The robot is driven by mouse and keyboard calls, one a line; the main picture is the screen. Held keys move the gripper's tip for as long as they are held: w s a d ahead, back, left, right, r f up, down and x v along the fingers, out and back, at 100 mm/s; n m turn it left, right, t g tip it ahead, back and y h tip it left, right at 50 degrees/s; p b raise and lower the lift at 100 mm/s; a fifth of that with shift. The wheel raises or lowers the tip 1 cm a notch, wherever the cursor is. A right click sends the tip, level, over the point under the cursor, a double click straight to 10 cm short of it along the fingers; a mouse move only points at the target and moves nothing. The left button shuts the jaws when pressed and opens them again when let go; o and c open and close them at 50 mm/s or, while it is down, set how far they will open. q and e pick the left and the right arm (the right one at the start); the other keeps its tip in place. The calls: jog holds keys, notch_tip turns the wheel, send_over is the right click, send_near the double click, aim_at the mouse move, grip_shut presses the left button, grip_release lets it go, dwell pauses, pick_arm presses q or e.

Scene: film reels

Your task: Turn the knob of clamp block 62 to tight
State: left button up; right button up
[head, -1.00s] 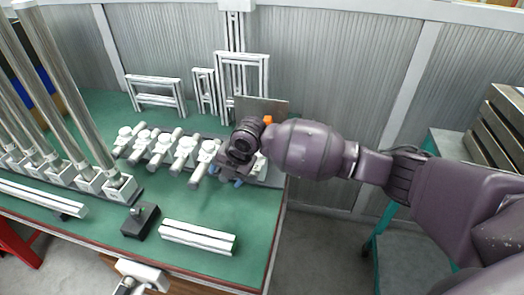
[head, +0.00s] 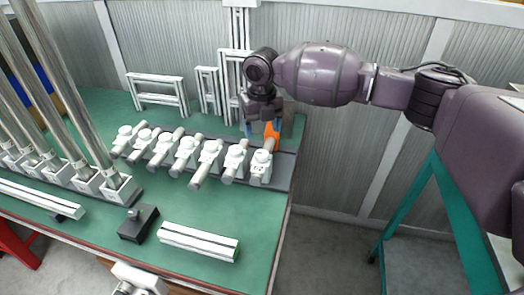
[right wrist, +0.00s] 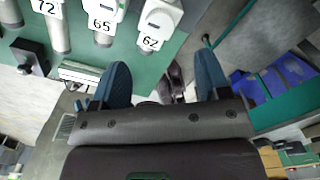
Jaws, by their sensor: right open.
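Clamp block 62 (head: 261,170) is the white block at the right end of the row in the head view. In the right wrist view its label reads 62 (right wrist: 151,41), and its round white knob lies on top. Its exact knob setting is hard to tell. My right gripper (head: 262,130) is open and empty, with blue fingertips just above and behind block 62. In the right wrist view the two blue fingers (right wrist: 162,82) are spread wide, and the block lies beyond them, apart from them.
Blocks 65 (right wrist: 103,20) and 72 (right wrist: 48,8), with grey rods, sit beside block 62. An orange piece (head: 271,131) shows by my right fingers. White frames (head: 155,92) stand behind. A black box (head: 138,223) and white bar (head: 199,241) lie in front.

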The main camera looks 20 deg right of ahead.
aim_at(262, 153)
notch_tip(262, 153, down, 8)
jog(key=shift+f+b, duration=0.2)
jog(key=shift+b, duration=0.35)
jog(key=c, duration=0.9)
